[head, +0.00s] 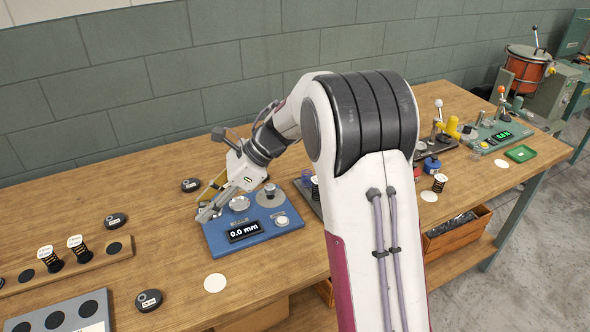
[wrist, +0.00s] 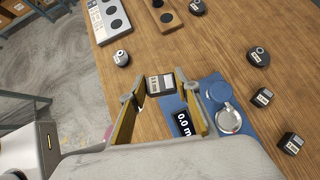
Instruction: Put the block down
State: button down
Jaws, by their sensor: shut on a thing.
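My gripper (wrist: 160,88) is shut on a block (wrist: 160,84), a dark piece with a pale printed label, held between the fingertips. In the head view my gripper (head: 207,212) is at the left side of the blue gauge base (head: 215,238), and I cannot make out the block there. The gauge has a display (head: 245,231) reading 0.0 mm and round metal plates. In the wrist view the gauge (wrist: 211,84) is just right of the gripper. Whether the block touches anything below is unclear.
Two dark blocks (wrist: 263,97) (wrist: 291,143) stand beyond the gauge in the wrist view. A wooden rack with springs (head: 90,262) is at left.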

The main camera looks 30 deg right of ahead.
jog(key=w+d+r+m+t+h, duration=0.1)
jog(key=w+d+m+t+h, duration=0.15)
jog(key=w+d+m, duration=0.6)
jog(key=w+d+m+t+h, duration=0.25)
jog(key=w+d, duration=0.35)
jog(key=d, duration=0.8)
jog(key=w+d+r+m+t+h, duration=0.15)
jog(key=w+d+m+h, duration=0.25)
jog(key=w+d, duration=0.5)
notch_tip(320, 180, down, 6)
jog(key=s+d, duration=0.1)
jog(key=s, duration=0.1)
jog(key=shift+s+d+r, duration=0.15)
jog(key=shift+d, duration=0.15)
jog(key=shift+f, duration=3.1)
jog(key=shift+f, duration=1.9)
